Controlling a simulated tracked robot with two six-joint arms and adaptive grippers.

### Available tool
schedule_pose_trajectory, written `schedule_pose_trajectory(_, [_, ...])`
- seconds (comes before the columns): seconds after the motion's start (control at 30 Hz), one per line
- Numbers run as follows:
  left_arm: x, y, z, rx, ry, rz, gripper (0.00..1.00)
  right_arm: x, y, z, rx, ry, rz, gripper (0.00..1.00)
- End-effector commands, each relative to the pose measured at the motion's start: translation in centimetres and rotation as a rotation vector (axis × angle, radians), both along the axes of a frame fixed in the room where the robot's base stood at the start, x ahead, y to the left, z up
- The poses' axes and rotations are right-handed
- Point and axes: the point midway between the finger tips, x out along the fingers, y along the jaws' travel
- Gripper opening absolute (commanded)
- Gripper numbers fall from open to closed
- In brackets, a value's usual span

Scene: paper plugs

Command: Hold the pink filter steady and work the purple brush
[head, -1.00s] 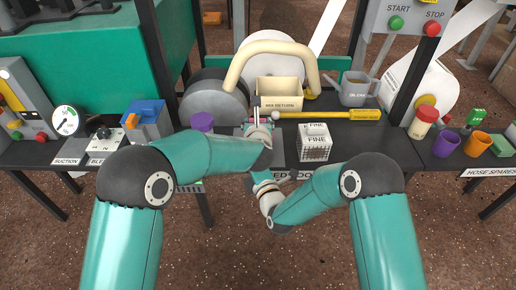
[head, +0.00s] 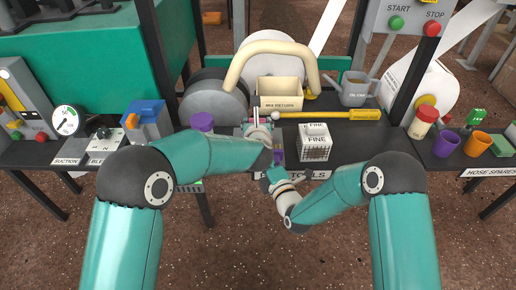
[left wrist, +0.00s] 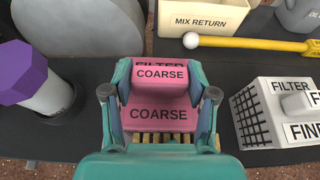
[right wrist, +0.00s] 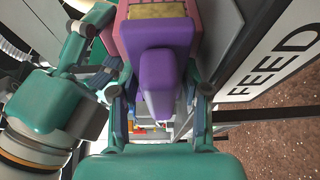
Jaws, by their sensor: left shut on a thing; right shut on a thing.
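The pink filter (left wrist: 158,113), marked COARSE, is between the two fingers of my left gripper (left wrist: 158,98), which is shut on it. Its tan pleats show below the pink body in the left wrist view and at the top of the right wrist view (right wrist: 158,12). The purple brush (right wrist: 160,75) is in my right gripper (right wrist: 158,105), which is shut on it. The brush overlaps the pink filter in the right wrist view; I cannot tell if its bristles touch the pleats. In the head view my left gripper (head: 260,127) is above and slightly left of my right gripper (head: 274,172).
A white filter box (head: 316,146) marked FINE stands to the right. Behind are the MIX RETURN bin (head: 279,92) and a yellow-handled tool (head: 350,114).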

Motion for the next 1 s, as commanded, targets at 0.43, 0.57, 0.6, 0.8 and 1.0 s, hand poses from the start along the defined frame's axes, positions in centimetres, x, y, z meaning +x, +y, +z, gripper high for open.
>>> schedule_pose_trajectory(0.43, [0.0, 0.0, -0.1, 0.001, 0.002, -0.001, 0.07, 0.0, -1.7, 0.1, 0.001, -0.002, -0.003, 0.1])
schedule_pose_trajectory(0.57, [0.0, 0.0, -0.1, 0.0, 0.002, -0.001, 0.07, 0.0, -1.7, 0.1, 0.001, -0.002, -0.003, 0.1])
schedule_pose_trajectory(0.6, [0.0, 0.0, -0.1, 0.0, 0.002, -0.001, 0.07, -0.1, -1.6, 0.1, 0.001, -0.002, -0.003, 0.1])
schedule_pose_trajectory(0.8, [0.0, 0.0, -0.1, 0.0, 0.002, -0.001, 0.07, -1.2, -1.6, 0.1, 0.001, -0.001, -0.001, 0.1])
schedule_pose_trajectory(1.0, [0.0, 0.0, -0.1, 0.0, 0.002, -0.001, 0.07, -2.9, -1.6, 0.0, 0.001, 0.001, -0.001, 0.1])
